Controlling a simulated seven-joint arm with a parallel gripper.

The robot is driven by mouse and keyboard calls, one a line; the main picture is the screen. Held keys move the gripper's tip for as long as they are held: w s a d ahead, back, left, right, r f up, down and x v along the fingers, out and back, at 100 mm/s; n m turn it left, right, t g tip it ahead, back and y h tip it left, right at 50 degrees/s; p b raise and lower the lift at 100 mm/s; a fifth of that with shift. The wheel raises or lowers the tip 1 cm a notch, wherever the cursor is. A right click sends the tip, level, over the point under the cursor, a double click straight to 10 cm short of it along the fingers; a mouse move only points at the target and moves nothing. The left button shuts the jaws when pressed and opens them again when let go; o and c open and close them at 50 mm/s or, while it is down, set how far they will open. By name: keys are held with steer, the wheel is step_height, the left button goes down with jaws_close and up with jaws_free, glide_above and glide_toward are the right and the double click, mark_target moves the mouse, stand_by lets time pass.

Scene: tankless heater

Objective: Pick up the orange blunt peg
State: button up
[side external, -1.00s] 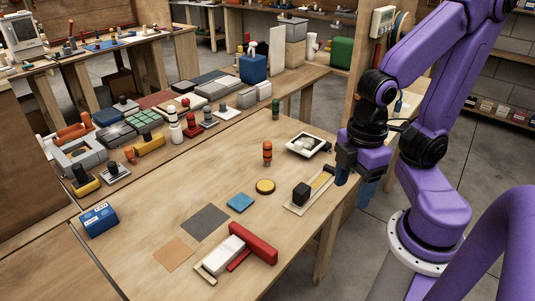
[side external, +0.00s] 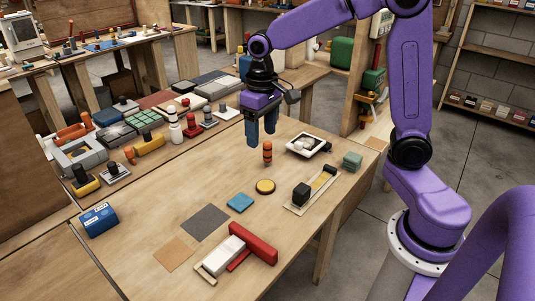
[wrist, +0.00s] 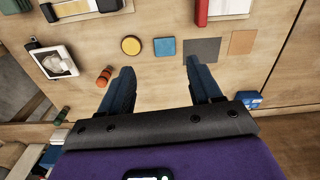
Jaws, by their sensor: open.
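The orange blunt peg (side external: 267,152) stands upright on the wooden table, with dark bands on it. It also shows in the wrist view (wrist: 104,77), left of my left finger. My gripper (side external: 262,141) is above the table, pointing down, just behind and above the peg in the side view. In the wrist view my gripper (wrist: 157,72) has its fingers spread wide with only bare table between them. It is open and empty, and the peg lies outside the fingers.
A white tray (side external: 325,146) stands right of the peg. A yellow disc (side external: 265,187), a blue square (side external: 240,202) and a grey square (side external: 205,222) lie in front. A board with a black block (side external: 301,194) lies at front right. Several items line the left edge.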

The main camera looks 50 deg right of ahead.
steer(key=w+d+f+m, duration=0.1)
steer(key=w+d+m, duration=0.5)
steer(key=w+d, duration=0.4)
steer(key=m, duration=0.4)
glide_above(268, 142)
step_height(268, 142, down, 2)
step_height(268, 142, down, 12)
steer(key=shift+s+a+r, duration=0.1)
steer(key=shift+s, duration=0.05)
steer(key=shift+f, duration=2.7)
jaws_close()
